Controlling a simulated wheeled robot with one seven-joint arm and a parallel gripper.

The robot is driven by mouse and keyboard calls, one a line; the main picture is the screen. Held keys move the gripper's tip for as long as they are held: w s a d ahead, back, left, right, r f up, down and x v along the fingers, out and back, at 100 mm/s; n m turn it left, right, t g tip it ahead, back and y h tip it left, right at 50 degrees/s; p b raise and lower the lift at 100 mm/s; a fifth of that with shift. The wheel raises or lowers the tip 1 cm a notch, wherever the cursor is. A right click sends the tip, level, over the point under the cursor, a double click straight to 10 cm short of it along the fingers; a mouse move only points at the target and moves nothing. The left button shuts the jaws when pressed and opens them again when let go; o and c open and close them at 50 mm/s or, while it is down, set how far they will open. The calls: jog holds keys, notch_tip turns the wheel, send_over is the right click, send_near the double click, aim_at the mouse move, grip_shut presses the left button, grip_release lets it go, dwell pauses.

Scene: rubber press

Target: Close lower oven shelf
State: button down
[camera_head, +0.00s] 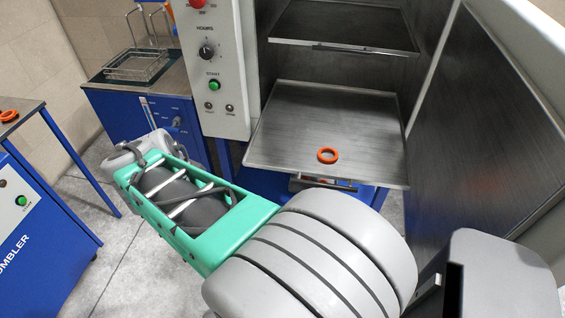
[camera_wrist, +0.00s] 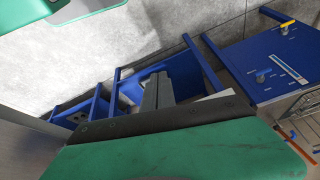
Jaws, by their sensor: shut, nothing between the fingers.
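The oven (camera_head: 273,68) is open, with its door (camera_head: 490,120) swung out to the right. The lower shelf (camera_head: 270,150) is a flat metal tray that sticks out of the oven toward me. An orange ring (camera_head: 327,155) lies on it, near its front right. The upper shelf (camera_head: 345,28) sits higher, inside the oven. My gripper (camera_wrist: 157,92) shows in the wrist view with its grey fingers together and empty, in front of blue frame legs. In the head view my arm covers the area below the lower shelf, and I cannot clearly make out the fingers there.
The control panel (camera_head: 212,75) with a green button stands left of the oven opening. A blue cabinet (camera_head: 150,118) with a wire basket (camera_head: 137,65) is farther left. A blue tumbler machine (camera_head: 40,235) is at the far left. Grey floor (camera_head: 125,245) is free between them.

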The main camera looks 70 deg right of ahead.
jog(key=s+d+r+m+g+h, duration=0.1)
jog(key=s+d+r+m, duration=0.25)
jog(key=d+m, duration=0.25)
jog(key=m+g+h+p, duration=0.1)
jog(key=m+g+p, duration=0.15)
jog(key=m, duration=0.55)
send_near(286, 171)
jog(key=shift+g, duration=0.25)
jog(key=x, duration=0.2)
jog(key=s+x, duration=0.1)
jog(key=x, duration=0.3)
jog(key=shift+s+f+b, duration=0.15)
jog(key=shift+s+b, duration=0.2)
jog(key=shift+b, duration=0.05)
